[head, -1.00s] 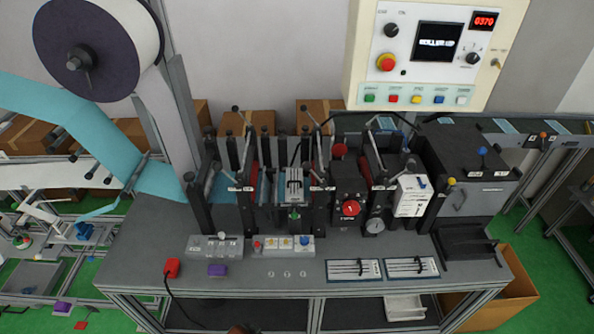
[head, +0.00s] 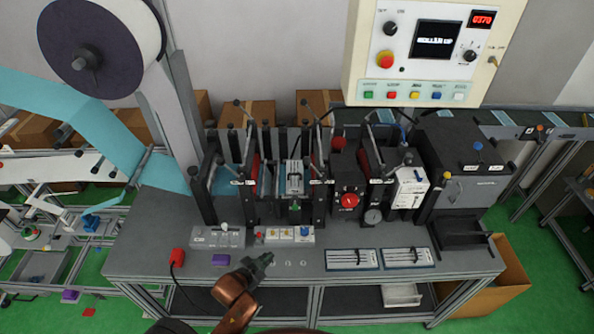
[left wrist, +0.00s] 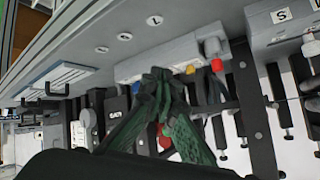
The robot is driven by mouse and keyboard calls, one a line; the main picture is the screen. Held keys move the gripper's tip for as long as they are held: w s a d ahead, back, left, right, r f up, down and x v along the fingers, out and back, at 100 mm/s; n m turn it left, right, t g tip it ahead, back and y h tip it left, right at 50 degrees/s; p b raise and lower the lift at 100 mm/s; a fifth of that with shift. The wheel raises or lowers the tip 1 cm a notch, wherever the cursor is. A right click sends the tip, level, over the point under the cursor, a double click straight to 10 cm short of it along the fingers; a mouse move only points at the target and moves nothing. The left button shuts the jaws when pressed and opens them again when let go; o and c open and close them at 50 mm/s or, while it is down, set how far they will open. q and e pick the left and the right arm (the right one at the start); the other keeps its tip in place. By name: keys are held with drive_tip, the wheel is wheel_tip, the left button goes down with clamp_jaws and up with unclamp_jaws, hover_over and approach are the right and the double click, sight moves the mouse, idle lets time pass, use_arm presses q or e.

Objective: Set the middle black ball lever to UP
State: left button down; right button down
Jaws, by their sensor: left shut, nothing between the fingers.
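Several levers with black ball tips rise along the roller machine (head: 297,180), such as one at the left stand (head: 237,102) and one in the centre (head: 313,117). I cannot tell for sure which is the middle one, and their positions are too small to read. My left gripper (head: 262,259) is over the front of the bench, just in front of the button box (head: 284,237), away from these levers. Its green-grey fingers meet in the left wrist view (left wrist: 157,75), shut and empty. My right gripper is not in view.
Two tool trays (head: 351,259) lie right. A control panel (head: 432,50) hangs above. Upright posts crowd the machine; the bench front is mostly clear.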

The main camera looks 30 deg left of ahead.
use_arm(q)
drive_tip(key=w+a+r+m+t+h, duration=0.25)
drive_tip(key=w+r+m+t, duration=0.45)
drive_tip(key=w+r, duration=0.4)
wheel_tip(320, 180, up, 10)
drive_tip(key=s+a+m+t+h, duration=0.1)
drive_tip(key=s+m+t+h, duration=0.1)
drive_tip(key=m+t+h, duration=0.5)
drive_tip(key=w+d+r+g+h+p, duration=0.1)
drive_tip(key=w+d+r+p, duration=0.1)
drive_tip(key=w+r+p, duration=0.1)
drive_tip(key=w+d+r+m+g+h+p, duration=0.1)
drive_tip(key=w+d+r+p, duration=0.1)
drive_tip(key=w, duration=0.5)
wheel_tip(320, 180, up, 3)
drive_tip(key=shift+d+f+p, duration=0.15)
drive_tip(key=shift+d+p, duration=0.1)
drive_tip(key=shift+p, duration=0.2)
